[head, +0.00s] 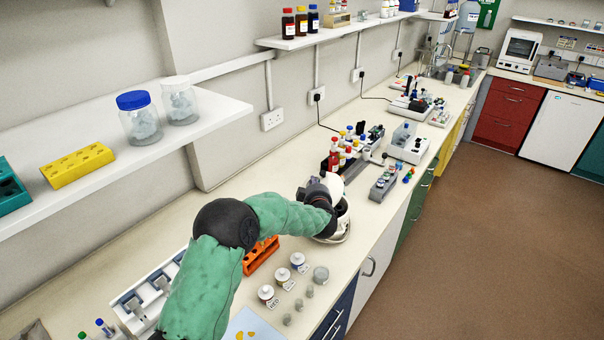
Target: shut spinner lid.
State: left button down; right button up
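The spinner (341,234) is a small round white device on the bench, in the middle of the head view. My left arm reaches over the bench from the bottom left, and its dark gripper (328,194) is at the spinner's upper part. A pale rounded piece (336,184), probably the spinner's lid, stands up beside the gripper. The gripper and wrist cover much of the spinner, so I cannot tell the lid's exact angle or whether the fingers touch it. The fingertips are too small and hidden to show whether they are open or shut. My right gripper is out of view.
Red-capped bottles (334,156) stand just behind the spinner. An orange rack (262,254) and white-lidded jars (283,275) are nearer. A grey rack with vials (383,184) sits to the right. A wall shelf (190,120) overhangs the bench at left.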

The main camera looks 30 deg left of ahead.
aim_at(340, 193)
pick_arm(q)
jog(key=w+d+f+m+p, duration=0.1)
jog(key=w+d+f+m+g+p, duration=0.1)
jog(key=w+d+m+p, duration=0.1)
jog(key=w+d+f+m+y+p, duration=0.1)
jog(key=w+d+p, duration=0.1)
jog(key=shift+f+m+g, duration=0.1)
jog(key=shift+m+g, duration=0.2)
jog(key=shift+m, duration=0.1)
jog(key=shift+w+d+f+m, duration=0.3)
jog(key=shift+w+d+f, duration=0.05)
jog(key=shift+f, duration=0.15)
jog(key=shift+w+d+f, duration=0.25)
jog(key=shift+w+f, duration=0.05)
jog(key=shift+f, duration=0.15)
